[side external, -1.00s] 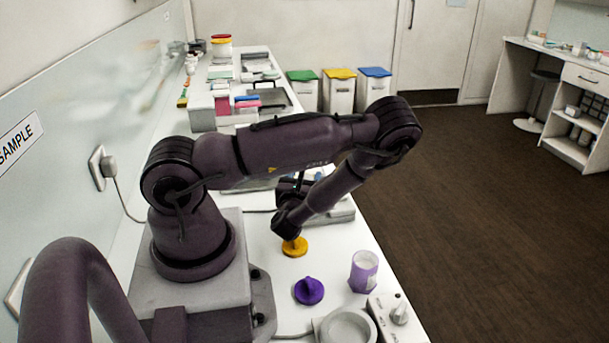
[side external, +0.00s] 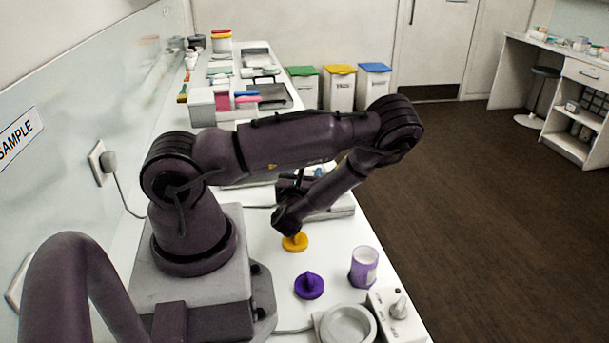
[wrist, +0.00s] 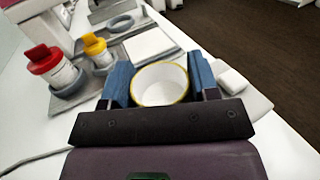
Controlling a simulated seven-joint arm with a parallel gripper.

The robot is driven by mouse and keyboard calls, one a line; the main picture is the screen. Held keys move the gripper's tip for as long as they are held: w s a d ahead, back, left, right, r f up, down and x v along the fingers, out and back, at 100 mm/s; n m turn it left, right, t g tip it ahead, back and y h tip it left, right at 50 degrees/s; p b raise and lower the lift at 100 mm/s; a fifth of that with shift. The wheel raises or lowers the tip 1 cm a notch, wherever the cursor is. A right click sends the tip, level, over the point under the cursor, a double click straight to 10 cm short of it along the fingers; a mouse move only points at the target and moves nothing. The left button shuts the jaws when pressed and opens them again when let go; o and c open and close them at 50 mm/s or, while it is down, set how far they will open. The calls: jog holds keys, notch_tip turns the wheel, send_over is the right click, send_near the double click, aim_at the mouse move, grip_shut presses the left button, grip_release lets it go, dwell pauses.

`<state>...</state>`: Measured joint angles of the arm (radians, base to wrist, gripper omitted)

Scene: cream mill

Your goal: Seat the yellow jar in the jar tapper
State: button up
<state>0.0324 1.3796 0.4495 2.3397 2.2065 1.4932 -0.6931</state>
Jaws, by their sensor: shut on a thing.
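In the wrist view, the yellow jar (wrist: 161,84) shows as an open round jar with a yellow rim and pale inside. My gripper (wrist: 160,76) is shut on it, with one blue finger on each side. In the side view, my arm hides the jar and the fingertips. A grey round cup (side external: 348,327) beside a switch box (side external: 398,314) stands at the bottom of the side view. A grey ring (wrist: 120,22) lies ahead of the jar in the wrist view. I cannot tell which of these is the jar tapper.
A yellow knobbed lid (side external: 295,243), a purple lid (side external: 309,286) and a purple jar (side external: 364,267) stand on the white bench. Red-capped (wrist: 52,66) and yellow-capped (wrist: 96,46) bottles stand left of the jar in the wrist view. The bench's right edge is close.

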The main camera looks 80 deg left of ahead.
jog(key=shift+f, duration=0.65)
dwell(1.5)
jog(key=o, duration=1)
jog(key=shift+o, duration=0.2)
jog(key=shift+d, duration=0.1)
jog(key=v, duration=1.2)
jog(key=d+r+n+h, duration=0.5)
jog(key=r+n, duration=0.2)
jog(key=r, duration=0.2)
jog(key=w+d+r+n+g+h, duration=0.1)
jog(key=d+r+n+h, duration=0.4)
jog(key=r+n, duration=0.3)
jog(key=d+r+n+h, duration=0.5)
jog(key=r+n+h, duration=0.1)
jog(key=r, duration=0.5)
jog(key=shift+w+d+r+n+g, duration=0.25)
jog(key=shift+w+n+g, duration=0.15)
jog(key=shift+n, duration=0.5)
